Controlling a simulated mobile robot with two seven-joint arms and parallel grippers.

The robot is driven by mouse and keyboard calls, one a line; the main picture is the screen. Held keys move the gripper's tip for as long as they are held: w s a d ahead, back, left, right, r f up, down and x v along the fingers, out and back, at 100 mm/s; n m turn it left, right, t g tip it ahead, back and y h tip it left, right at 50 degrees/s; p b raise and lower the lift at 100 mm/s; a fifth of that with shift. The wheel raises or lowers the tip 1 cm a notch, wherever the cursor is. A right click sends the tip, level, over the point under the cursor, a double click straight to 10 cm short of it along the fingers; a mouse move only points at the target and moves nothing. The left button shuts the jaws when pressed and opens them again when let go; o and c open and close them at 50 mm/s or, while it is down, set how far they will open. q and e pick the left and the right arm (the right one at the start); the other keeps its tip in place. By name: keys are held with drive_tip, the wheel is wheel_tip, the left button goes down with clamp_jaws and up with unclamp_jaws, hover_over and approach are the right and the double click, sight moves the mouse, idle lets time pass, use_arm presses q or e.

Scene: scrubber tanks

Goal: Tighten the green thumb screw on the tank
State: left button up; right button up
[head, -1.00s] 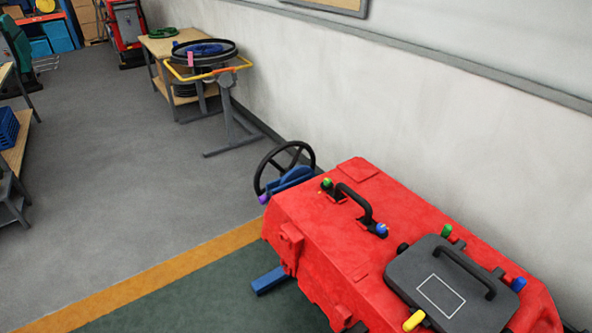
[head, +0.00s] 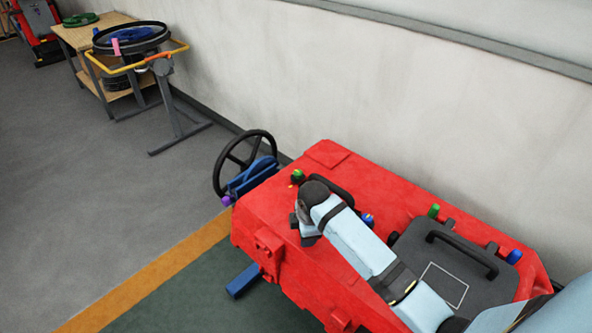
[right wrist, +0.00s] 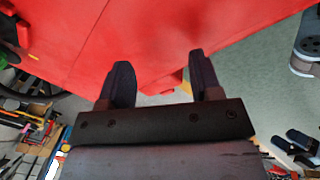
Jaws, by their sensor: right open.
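The red tank (head: 330,165) fills the lower right of the head view. A small green knob (head: 297,175) stands by its black handle, at the end near the handwheel. A second green knob (head: 433,211) stands beside the grey lid; I cannot tell which is the thumb screw. My right arm reaches over the tank from the lower right. My right gripper (head: 306,236) is close to the first green knob, on its near side. In the right wrist view my right gripper (right wrist: 161,72) is open and empty, with red surface beyond it. My left gripper is not clearly seen.
A blue knob (head: 368,220) is partly behind my arm, and another blue knob (head: 514,257) is by the lid (head: 410,250). A black handwheel (head: 242,163) stands at the tank's far end. A wheel stand (head: 165,90) and bench are farther back. The floor at left is clear.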

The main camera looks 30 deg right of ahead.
sight(298, 172)
drive_tip(key=w+d+r+n, duration=0.1)
drive_tip(key=w, duration=0.3)
drive_tip(key=w+d+r+n, duration=0.2)
drive_tip(key=w, duration=0.2)
drive_tip(key=w+d+r+n+g, duration=0.1)
drive_tip(key=w+r+n, duration=0.1)
drive_tip(key=w, duration=0.3)
drive_tip(key=shift+d+r, duration=0.15)
drive_tip(key=w+d+r+n+g, duration=0.1)
drive_tip(key=w+d+r+n, duration=0.4)
drive_tip(key=w+r, duration=0.4)
drive_tip(key=f, duration=1.4)
drive_tip(key=shift+s, duration=0.2)
drive_tip(key=shift+r, duration=0.1)
drive_tip(key=c, duration=0.9)
